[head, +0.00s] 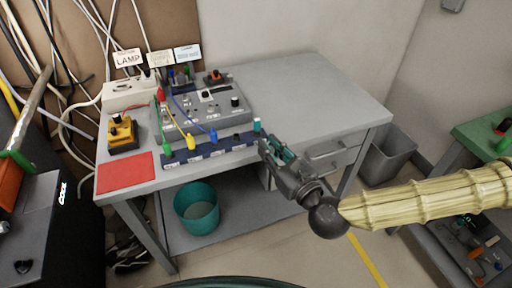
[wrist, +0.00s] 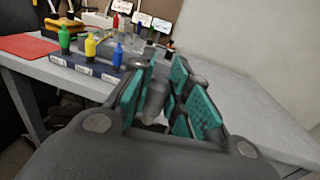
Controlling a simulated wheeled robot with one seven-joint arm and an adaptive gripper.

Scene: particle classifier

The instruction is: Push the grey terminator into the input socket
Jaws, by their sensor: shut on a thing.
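My gripper (head: 268,145) is at the right end of the dark blue socket strip, by the bench's front edge. In the wrist view my gripper (wrist: 158,85) has its teal-padded fingers closed around a grey cylinder, which looks like the grey terminator (wrist: 154,100). The terminator is hidden in the head view. The socket strip (head: 205,158) runs along the front of the grey instrument, and shows left of the fingers in the wrist view (wrist: 85,69). I cannot tell which socket is the input, or whether the terminator touches one.
Green (head: 167,150), yellow (head: 191,142) and blue (head: 213,135) plugs with cables stand in the strip. The grey instrument (head: 222,104) is behind them. A red mat (head: 125,172) lies at left. The bench's right side (head: 320,95) is clear.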

